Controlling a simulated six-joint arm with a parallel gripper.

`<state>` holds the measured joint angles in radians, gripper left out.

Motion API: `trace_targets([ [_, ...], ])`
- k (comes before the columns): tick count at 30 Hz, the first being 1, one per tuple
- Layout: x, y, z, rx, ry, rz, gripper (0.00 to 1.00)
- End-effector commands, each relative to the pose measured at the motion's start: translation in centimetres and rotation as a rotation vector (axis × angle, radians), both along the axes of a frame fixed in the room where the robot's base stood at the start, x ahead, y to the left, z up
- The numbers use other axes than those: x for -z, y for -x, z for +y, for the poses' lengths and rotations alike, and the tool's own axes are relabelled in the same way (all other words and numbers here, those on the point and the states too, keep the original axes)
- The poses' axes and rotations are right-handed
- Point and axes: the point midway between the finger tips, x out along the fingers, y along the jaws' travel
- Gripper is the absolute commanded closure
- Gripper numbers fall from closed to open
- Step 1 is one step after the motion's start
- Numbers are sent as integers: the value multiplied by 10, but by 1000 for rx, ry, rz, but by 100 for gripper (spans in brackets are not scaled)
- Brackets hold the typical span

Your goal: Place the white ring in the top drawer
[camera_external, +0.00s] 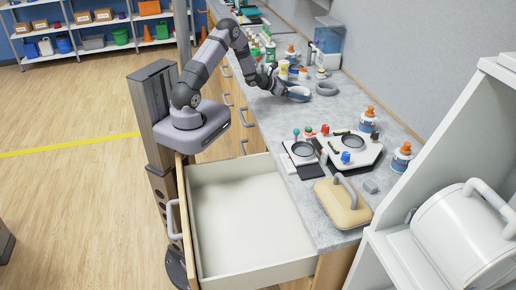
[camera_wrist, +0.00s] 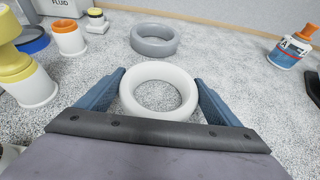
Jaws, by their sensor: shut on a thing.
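The white ring (camera_wrist: 158,70) lies flat between the two blue fingers of my gripper (camera_wrist: 158,97) in the wrist view. The fingers touch its left and right sides, and my gripper is shut on it. In the external view my gripper (camera_external: 290,92) is low over the far part of the grey counter, and the ring is mostly hidden there. I cannot tell whether the ring touches the counter. The top drawer (camera_external: 240,208) is pulled wide open at the front, with an empty pale inside.
A grey ring (camera_wrist: 154,39) lies just beyond the white one. Bottles and cups (camera_wrist: 69,37) stand to the left, and an orange-capped bottle (camera_wrist: 292,46) to the right. A device with knobs (camera_external: 333,148) and a tan handled block (camera_external: 342,203) sit on the counter beside the drawer.

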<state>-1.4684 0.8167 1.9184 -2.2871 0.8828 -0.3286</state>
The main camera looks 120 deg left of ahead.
Motion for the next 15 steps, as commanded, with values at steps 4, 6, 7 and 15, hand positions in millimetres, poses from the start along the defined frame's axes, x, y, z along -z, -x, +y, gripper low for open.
trace_targets([
  [4,-2,0,0,0,-2,-1,46],
  [6,-5,0,1,1,-3,-1,46],
  [7,-7,0,1,1,-4,0,46],
  [15,-37,0,1,1,-8,-2,46],
])
